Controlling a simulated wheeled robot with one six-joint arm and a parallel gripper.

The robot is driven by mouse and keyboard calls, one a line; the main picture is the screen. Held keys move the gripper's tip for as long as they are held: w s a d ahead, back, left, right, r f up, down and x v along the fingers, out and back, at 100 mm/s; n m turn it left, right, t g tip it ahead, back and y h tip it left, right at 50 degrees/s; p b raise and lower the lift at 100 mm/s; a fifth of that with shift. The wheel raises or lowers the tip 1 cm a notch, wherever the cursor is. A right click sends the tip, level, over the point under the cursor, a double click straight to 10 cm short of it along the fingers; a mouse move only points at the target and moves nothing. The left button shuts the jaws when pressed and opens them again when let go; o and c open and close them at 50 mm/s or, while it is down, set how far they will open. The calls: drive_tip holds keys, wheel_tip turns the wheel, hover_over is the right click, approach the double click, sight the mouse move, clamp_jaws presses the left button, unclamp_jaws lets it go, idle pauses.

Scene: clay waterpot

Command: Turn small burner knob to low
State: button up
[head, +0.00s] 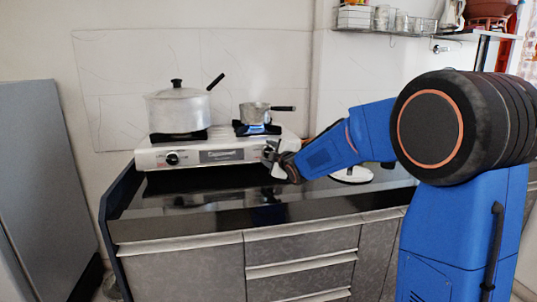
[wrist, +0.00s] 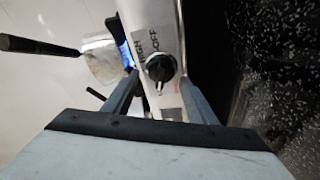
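The small burner knob (wrist: 160,67) is round and black on the white stove front. Its white pointer points down in the wrist view, away from the printed OFF and another label, possibly HIGH. My gripper (wrist: 160,84) is open, with one finger on each side of the knob in that view. I cannot tell whether the fingers touch it. In the head view my gripper (head: 275,160) is at the right end of the stove front (head: 225,155) and hides this knob. A small pot (head: 255,113) sits on the right burner, with blue showing beneath it.
A large lidded pot (head: 178,110) stands on the left burner, above the left knob (head: 171,158). Small pot's dark handle (head: 283,108) points right. The black counter (head: 215,200) in front of the stove is clear. A white object (head: 352,174) lies to the right.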

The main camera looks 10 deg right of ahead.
drive_tip(key=v, duration=1.7)
drive_tip(key=shift+s, duration=0.2)
